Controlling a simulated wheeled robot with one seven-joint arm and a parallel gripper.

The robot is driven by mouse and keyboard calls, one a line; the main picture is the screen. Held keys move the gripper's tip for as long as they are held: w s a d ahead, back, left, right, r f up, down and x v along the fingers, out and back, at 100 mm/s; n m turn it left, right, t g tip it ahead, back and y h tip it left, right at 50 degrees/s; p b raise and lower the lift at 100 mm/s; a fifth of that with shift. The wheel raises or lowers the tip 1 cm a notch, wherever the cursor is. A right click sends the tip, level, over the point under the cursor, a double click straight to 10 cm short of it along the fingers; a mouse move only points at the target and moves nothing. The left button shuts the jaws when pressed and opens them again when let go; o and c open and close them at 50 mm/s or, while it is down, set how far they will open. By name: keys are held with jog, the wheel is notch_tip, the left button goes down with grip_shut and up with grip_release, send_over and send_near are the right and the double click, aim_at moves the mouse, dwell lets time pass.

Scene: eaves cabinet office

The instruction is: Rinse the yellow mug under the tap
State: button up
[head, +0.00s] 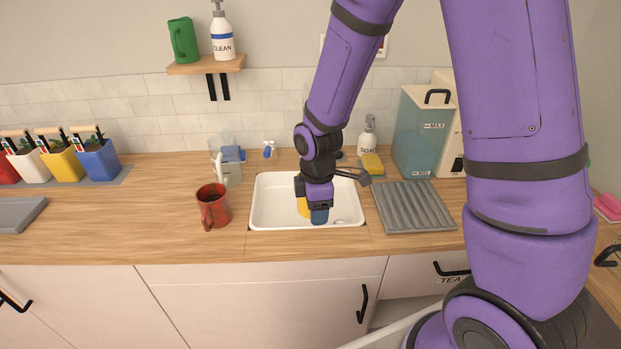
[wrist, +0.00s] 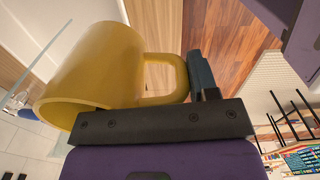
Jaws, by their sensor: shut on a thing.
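The yellow mug (head: 303,208) is over the white sink (head: 262,205), mostly hidden behind my gripper (head: 319,212) in the head view. In the wrist view the mug (wrist: 95,70) is large and close, with its handle at my gripper (wrist: 203,80). My gripper is shut on the mug at its handle. A dark grey part, apparently of the tap (head: 362,176), shows just right of my wrist; my arm hides the rest. A pale translucent strip crosses the wrist view's left side; I cannot tell whether it is water.
A red mug (head: 213,206) stands left of the sink, near a clear container (head: 227,165). A grey ridged drainer (head: 413,206) lies right of the sink. A soap bottle (head: 367,138), yellow sponge (head: 373,163) and teal tank (head: 422,130) stand behind.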

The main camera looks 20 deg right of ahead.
jog(key=shift+s+a+r, duration=0.35)
jog(key=shift+s+r, duration=0.35)
jog(key=shift+s, duration=0.05)
jog(key=shift+s+a+r, duration=0.35)
jog(key=shift+s+r, duration=0.3)
jog(key=shift+s, duration=0.05)
